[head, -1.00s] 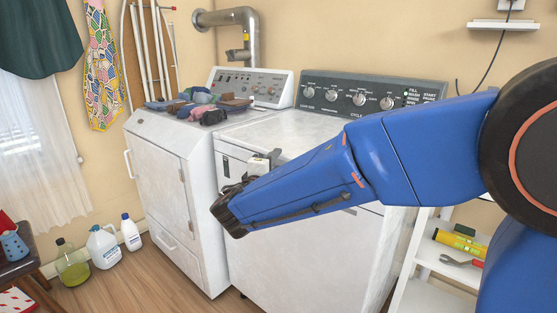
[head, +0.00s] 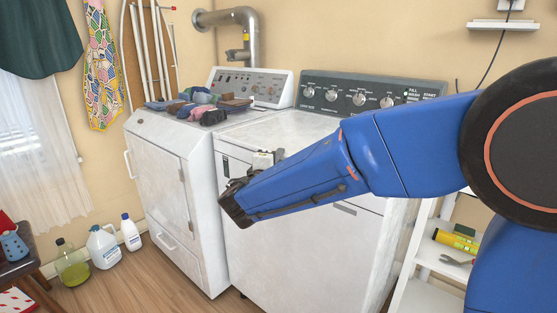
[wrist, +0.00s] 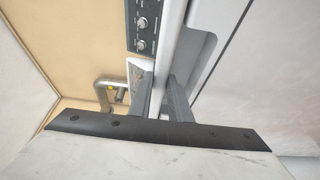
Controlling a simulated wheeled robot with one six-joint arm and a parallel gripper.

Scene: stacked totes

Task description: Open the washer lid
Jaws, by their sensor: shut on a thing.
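The washer (head: 310,230) is the white top-loader on the right, below a dark control panel with knobs. Its white lid (head: 290,128) looks shut and flat in the head view. My blue arm reaches across the washer's front. My gripper (head: 264,159) is at the lid's front edge, partly hidden by my arm. In the wrist view, the grey fingers of my gripper (wrist: 160,100) sit on either side of a narrow white edge, shut on it. This looks like the lid's edge (wrist: 178,52). The exact contact is hard to see.
A white dryer (head: 160,165) with folded clothes (head: 200,106) on top stands left of the washer. Bottles (head: 103,247) stand on the floor at left. A white shelf (head: 425,270) with tools is at right. The space above the washer's lid is clear.

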